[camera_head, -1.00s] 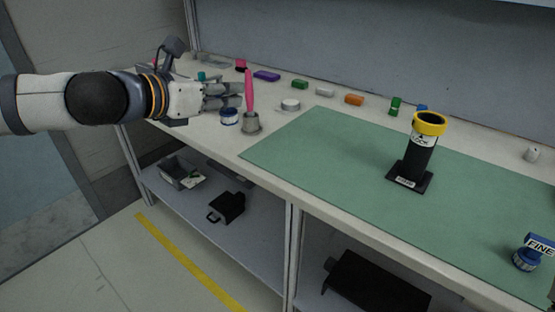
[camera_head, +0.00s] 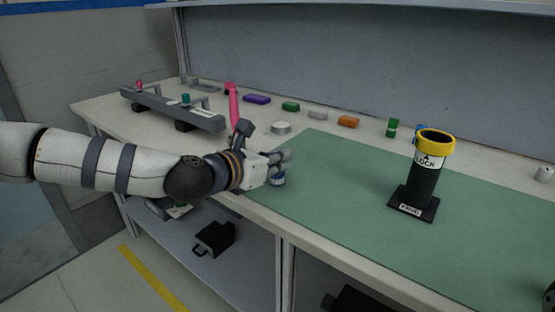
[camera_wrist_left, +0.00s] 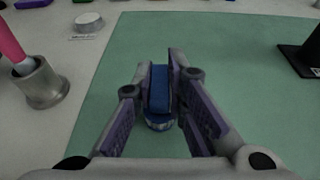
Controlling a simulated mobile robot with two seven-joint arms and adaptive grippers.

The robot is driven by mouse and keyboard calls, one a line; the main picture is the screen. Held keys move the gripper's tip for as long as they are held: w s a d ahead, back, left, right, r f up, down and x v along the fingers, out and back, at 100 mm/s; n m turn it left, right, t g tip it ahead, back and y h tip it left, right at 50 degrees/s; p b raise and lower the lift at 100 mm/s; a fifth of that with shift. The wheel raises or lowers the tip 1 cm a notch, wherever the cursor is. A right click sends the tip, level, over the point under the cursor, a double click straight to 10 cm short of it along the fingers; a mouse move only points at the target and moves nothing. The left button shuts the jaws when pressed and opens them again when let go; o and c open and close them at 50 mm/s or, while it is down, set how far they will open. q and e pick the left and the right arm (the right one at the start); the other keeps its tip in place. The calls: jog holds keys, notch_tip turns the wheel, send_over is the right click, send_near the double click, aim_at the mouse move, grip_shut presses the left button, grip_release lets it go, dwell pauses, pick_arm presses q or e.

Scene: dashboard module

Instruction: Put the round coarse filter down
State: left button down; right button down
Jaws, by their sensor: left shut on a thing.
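My left gripper (camera_head: 280,163) is shut on the round coarse filter (camera_head: 277,180), a small round blue and white part. It is over the left end of the green mat (camera_head: 330,180). In the left wrist view the filter's blue upper part (camera_wrist_left: 158,88) is between the fingers, and its round ribbed base shows below them. I cannot tell whether the base touches the mat. A black cylindrical housing (camera_head: 419,185) with a yellow ring on top stands upright on the mat to the right.
Near the mat's left edge are a grey metal cup (camera_wrist_left: 42,84) with a pink-handled tool (camera_head: 233,108) and a small white round part (camera_head: 281,127). Several coloured blocks line the back. A grey fixture (camera_head: 172,108) stands at left. The mat between filter and housing is clear.

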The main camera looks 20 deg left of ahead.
pick_arm(q)
jog(key=shift+f, duration=0.25)
jog(key=c, duration=1.6)
grip_release()
jog(key=shift+r, duration=0.15)
pick_arm(e)
jog(key=shift+f, duration=0.1)
